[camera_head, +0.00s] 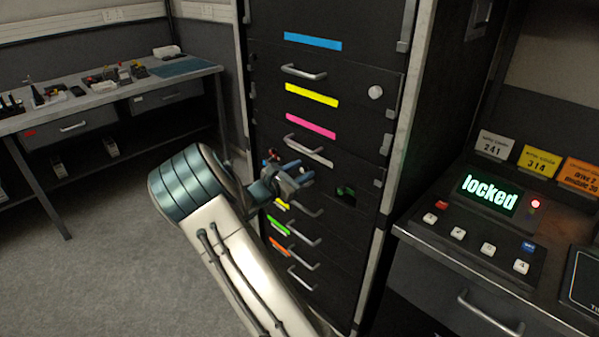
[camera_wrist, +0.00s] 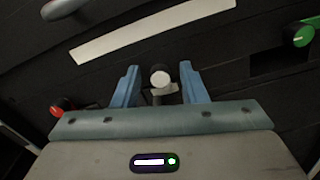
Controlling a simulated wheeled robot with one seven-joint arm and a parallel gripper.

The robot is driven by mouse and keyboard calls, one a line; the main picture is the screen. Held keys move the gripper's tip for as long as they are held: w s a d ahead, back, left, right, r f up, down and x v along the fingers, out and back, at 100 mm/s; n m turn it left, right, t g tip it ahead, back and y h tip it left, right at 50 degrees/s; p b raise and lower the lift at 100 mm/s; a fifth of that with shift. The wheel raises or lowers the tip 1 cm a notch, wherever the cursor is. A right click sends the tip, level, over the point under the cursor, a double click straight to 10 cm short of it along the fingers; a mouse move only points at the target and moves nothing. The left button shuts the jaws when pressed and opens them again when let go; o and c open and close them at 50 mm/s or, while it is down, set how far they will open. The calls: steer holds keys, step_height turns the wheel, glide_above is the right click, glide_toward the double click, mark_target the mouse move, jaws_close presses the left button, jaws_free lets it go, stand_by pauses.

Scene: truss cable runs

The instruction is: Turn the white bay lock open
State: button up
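The white bay has a white strip (camera_head: 308,152) on the dark cabinet, which also crosses the top of the wrist view (camera_wrist: 150,30). A pale round knob (camera_wrist: 160,77), apparently the white bay lock, shows below that strip in the wrist view. My gripper (camera_wrist: 160,84) is open, with one blue finger on each side of the knob. A gap shows between each finger and the knob; depth contact cannot be told. In the head view my gripper (camera_head: 297,178) is in front of the cabinet just below the white strip and hides this knob.
A green knob (camera_wrist: 299,35) is to the right and a red knob (camera_wrist: 62,105) to the left in the wrist view. Drawer handles (camera_head: 303,72) stick out from the cabinet. A console display (camera_head: 489,193) reads "locked", beside a lit red lamp (camera_head: 535,204).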

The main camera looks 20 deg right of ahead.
jaws_close()
steer(key=shift+r+p, duration=0.1)
steer(key=shift+p, duration=0.25)
steer(key=n+p, duration=0.3)
steer(key=shift+r, duration=0.2)
steer(key=n+p, duration=0.3)
steer(key=p, duration=0.1)
steer(key=shift+n, duration=0.3)
steer(key=n+p, duration=0.5)
steer(key=shift+f, duration=0.1)
steer(key=n+p, duration=0.3)
steer(key=n, duration=0.3)
steer(key=shift+f, duration=0.2)
steer(key=shift+n+p, duration=0.3)
